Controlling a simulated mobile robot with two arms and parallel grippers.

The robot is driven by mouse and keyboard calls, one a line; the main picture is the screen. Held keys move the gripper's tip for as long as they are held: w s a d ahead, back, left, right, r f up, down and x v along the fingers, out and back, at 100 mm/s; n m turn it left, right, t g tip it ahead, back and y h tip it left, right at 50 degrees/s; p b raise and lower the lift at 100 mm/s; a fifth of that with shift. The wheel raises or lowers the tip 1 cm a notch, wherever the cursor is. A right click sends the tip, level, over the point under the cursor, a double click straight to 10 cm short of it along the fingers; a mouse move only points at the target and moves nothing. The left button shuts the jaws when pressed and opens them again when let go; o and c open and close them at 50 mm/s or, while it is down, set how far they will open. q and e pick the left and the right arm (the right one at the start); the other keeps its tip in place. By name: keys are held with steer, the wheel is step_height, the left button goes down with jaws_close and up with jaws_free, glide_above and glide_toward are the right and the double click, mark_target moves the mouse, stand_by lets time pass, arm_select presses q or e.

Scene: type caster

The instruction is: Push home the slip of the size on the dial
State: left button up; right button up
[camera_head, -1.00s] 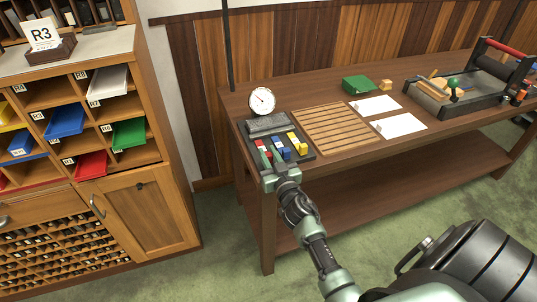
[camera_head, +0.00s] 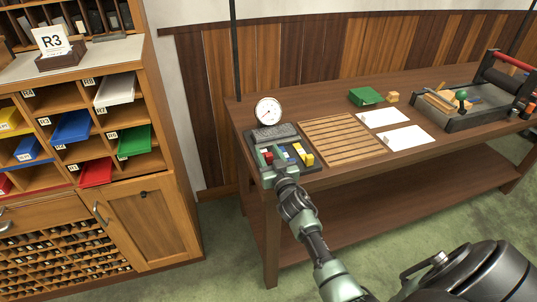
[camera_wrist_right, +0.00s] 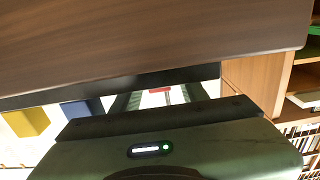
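The white round dial (camera_head: 269,111) stands on the near left end of the bench. Its needle shows, but its figures are too small to read. In front of it is a dark grey block (camera_head: 275,134) on a tray with red (camera_head: 268,157), blue (camera_head: 284,153) and yellow (camera_head: 307,158) slips. My right gripper (camera_head: 273,161) is over the front of this row, at the red slip. In the right wrist view its fingers are apart, with the red slip (camera_wrist_right: 160,90) showing between them. Blue (camera_wrist_right: 82,108) and yellow (camera_wrist_right: 30,120) pieces lie to the left. Contact cannot be told. My left gripper is not seen.
A slatted wooden board (camera_head: 341,140) lies right of the tray. White sheets (camera_head: 404,136), a green box (camera_head: 365,96) and a dark press bed (camera_head: 475,116) are further right. A cabinet with coloured trays (camera_head: 72,127) stands left, across a gap from the bench (camera_head: 450,152).

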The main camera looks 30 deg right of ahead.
steer(key=v, duration=0.8)
steer(key=shift+f, duration=0.1)
stand_by(0.5)
